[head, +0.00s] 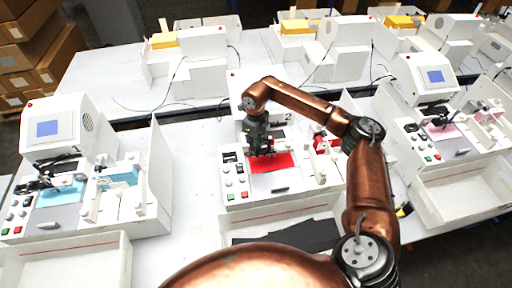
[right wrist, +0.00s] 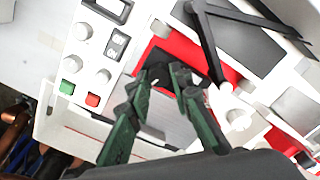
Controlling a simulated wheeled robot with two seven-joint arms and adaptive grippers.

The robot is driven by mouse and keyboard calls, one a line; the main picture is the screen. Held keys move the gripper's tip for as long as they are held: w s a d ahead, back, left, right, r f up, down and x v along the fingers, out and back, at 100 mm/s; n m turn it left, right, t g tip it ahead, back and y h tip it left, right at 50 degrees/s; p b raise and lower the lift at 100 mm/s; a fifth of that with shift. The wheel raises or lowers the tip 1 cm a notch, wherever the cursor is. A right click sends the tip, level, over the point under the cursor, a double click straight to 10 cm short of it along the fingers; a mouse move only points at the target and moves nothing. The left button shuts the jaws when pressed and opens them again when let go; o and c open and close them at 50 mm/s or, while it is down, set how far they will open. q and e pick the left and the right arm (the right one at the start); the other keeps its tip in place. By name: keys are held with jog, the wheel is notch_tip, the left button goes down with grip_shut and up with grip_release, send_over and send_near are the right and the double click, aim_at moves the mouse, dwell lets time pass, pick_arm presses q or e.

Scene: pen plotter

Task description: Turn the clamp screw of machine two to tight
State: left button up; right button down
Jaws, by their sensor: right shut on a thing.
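Machine two (head: 232,170) is the white plotter in the middle of the head view, marked with a 2. A red sheet (head: 272,163) lies on its bed; the sheet also shows in the right wrist view (right wrist: 222,72). My right gripper (head: 262,152) reaches down over the sheet's back left part. In the right wrist view its green-black fingers (right wrist: 160,76) close around a small dark part, which I take as the clamp screw (right wrist: 158,72). The fingers hide most of it, so its turn position cannot be read. My left gripper is not in view.
Control knobs and green and red buttons (right wrist: 67,88) sit left of the bed. A dark arm (right wrist: 207,45) of the machine stands close right of my fingers. Similar machines stand at left (head: 55,128) and right (head: 432,80). White trays (head: 65,262) line the front.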

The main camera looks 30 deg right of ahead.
jog(key=m, duration=0.6)
jog(key=shift+r+b, duration=0.15)
jog(key=shift+b, duration=0.25)
jog(key=shift+w, duration=0.1)
jog(key=c, duration=1.7)
grip_release()
jog(key=shift+c, duration=0.2)
notch_tip(320, 180, up, 12)
